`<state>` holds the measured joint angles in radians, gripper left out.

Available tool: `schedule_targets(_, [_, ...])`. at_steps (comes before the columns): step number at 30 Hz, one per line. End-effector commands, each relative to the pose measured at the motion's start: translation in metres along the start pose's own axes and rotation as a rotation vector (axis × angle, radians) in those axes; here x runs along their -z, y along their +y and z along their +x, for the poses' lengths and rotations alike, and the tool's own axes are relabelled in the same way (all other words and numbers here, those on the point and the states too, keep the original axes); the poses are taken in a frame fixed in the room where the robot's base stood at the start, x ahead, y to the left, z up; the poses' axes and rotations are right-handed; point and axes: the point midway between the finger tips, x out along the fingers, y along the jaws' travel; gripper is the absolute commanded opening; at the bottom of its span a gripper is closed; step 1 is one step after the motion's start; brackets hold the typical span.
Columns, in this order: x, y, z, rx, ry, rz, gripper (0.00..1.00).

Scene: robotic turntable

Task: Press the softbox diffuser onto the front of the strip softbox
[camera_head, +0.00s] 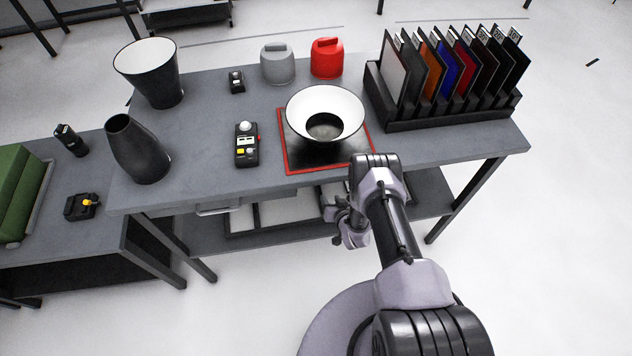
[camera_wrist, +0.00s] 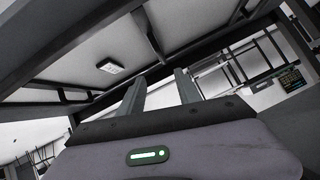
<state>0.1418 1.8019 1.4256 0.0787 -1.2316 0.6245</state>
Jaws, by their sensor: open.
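I cannot make out the strip softbox or its diffuser for certain in either view. Pale flat panels in dark frames (camera_head: 287,212) lie on the lower shelf in the head view, partly hidden by the table top; I cannot tell what they are. My gripper (camera_wrist: 161,78) shows in the wrist view with its two fingers apart and nothing between them. In the head view my wrist hangs in front of the table's front edge, below the top; its fingertips are hard to make out there.
On the table (camera_head: 205,125), a white-lined dish (camera_head: 352,103) sits on a red-edged mat (camera_head: 287,166). A rack (camera_head: 425,122) of coloured panels stands right, dark cones (camera_head: 138,150) left. A meter (camera_head: 246,147) and red (camera_head: 327,60) and grey (camera_head: 277,66) canisters stand between. Floor at right is clear.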

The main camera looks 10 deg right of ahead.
Motion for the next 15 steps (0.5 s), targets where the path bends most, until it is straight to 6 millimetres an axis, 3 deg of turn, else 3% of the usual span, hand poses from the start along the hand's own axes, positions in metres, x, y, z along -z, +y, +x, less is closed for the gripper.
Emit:
schedule_targets(1, [-0.007, 0.002, 0.020, 0.002, 0.003, -0.002, 0.40])
schedule_targets(6, [-0.008, 0.002, 0.072, 0.002, 0.002, -0.002, 0.40])
schedule_targets(15, [-0.005, 0.000, 0.120, 0.001, 0.001, -0.002, 0.40])
